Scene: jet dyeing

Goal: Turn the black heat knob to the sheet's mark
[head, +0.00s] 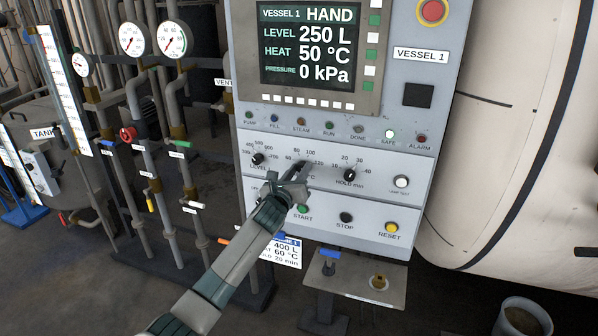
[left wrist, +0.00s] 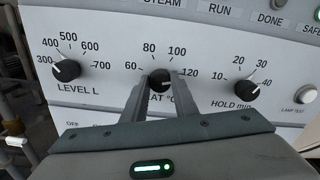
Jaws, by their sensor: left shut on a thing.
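The black heat knob (left wrist: 160,79) sits in the middle of the panel's knob row, with a scale marked 60, 80, 100 and 120 around it. My left gripper (head: 293,172) is at this knob, its two fingers on either side, shut on it; the fingers also show in the left wrist view (left wrist: 160,92). The fingers hide part of the knob and scale, and I cannot tell exactly where its pointer stands. The sheet (head: 285,253) below the panel shows 400 L, 60 °C and 20 min, partly hidden by my arm. My right gripper is not in view.
The screen (head: 308,45) reads HAND, 250 L, 50 °C, 0 kPa. The level knob (left wrist: 66,70) and hold knob (left wrist: 245,88) flank the heat knob. Start, stop (head: 346,217) and reset (head: 391,228) buttons lie below. Pipes and gauges (head: 132,39) stand left, the pale vessel (head: 510,130) right.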

